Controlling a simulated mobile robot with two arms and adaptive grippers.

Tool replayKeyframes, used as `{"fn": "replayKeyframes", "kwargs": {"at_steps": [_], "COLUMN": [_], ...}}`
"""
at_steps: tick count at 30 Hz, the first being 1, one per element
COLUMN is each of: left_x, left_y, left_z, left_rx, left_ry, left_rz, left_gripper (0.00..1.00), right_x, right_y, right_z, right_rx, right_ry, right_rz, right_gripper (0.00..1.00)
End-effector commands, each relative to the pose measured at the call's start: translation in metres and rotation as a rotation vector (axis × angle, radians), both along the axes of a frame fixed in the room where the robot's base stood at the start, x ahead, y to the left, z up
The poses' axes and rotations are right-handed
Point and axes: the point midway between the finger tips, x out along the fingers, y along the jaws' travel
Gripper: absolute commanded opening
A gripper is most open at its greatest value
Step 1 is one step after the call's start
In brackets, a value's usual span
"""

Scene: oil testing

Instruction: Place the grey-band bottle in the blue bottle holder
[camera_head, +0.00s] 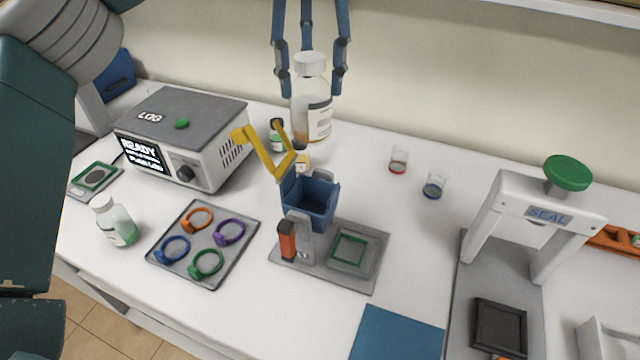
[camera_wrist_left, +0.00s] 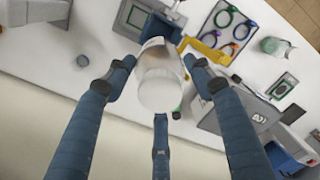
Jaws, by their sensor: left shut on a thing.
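My left gripper (camera_head: 311,84) comes down from the top of the head view, its blue fingers shut around a bottle (camera_head: 312,118). The bottle is upright, with a white cap, brownish contents and a pale label with a greyish band. It hangs above the back of the bench. In the left wrist view the gripper (camera_wrist_left: 156,76) surrounds the bottle's white cap (camera_wrist_left: 160,92). The blue bottle holder (camera_head: 310,203) is an open box with a yellow lever (camera_head: 262,150), nearer than the bottle and below it in the head view. My right gripper is out of view.
A grey instrument box (camera_head: 190,125) stands left. A bottle of green liquid (camera_head: 115,222) and a tray of coloured rings (camera_head: 190,268) are in front of it. Two small beakers (camera_head: 398,160) (camera_head: 433,187) stand right of the holder. A seal press (camera_head: 545,215) stands further right.

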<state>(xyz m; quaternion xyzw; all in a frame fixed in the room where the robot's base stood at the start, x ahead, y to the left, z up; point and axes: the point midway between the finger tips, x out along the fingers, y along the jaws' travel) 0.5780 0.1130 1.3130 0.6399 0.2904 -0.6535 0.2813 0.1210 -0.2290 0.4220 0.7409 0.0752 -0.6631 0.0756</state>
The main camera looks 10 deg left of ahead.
Motion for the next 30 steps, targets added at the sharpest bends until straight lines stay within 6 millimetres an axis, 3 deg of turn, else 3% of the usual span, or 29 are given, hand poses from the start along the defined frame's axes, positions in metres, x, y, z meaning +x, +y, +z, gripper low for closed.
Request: {"fn": "replayKeyframes", "kwargs": {"at_steps": [2, 5, 12, 15, 19, 24, 30], "left_x": [-0.001, -0.001, -0.002, -0.003, -0.003, -0.003, -0.003], "left_y": [0.000, 0.000, 0.001, 0.001, 0.001, 0.000, 0.000], "left_z": [-0.003, -0.020, -0.077, -0.103, -0.131, -0.152, -0.167], "left_rx": [-0.001, -0.002, 0.001, 0.000, -0.001, -0.001, -0.001], "left_ry": [0.000, 0.003, 0.001, 0.003, 0.001, -0.001, -0.001], "left_rz": [-0.003, -0.003, -0.002, -0.001, -0.001, 0.001, -0.001], "left_gripper": [0.00, 0.00, 0.00, 0.00, 0.00, 0.00, 0.00], "right_x": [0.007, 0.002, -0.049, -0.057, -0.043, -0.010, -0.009], "right_y": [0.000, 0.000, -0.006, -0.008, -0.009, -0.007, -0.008], "right_z": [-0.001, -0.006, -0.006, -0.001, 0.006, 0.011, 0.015], "right_rx": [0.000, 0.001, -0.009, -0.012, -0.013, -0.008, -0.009], "right_ry": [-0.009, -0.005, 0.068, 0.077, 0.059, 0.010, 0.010], "right_rz": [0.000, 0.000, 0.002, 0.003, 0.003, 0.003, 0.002], "right_gripper": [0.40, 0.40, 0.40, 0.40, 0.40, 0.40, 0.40]}}
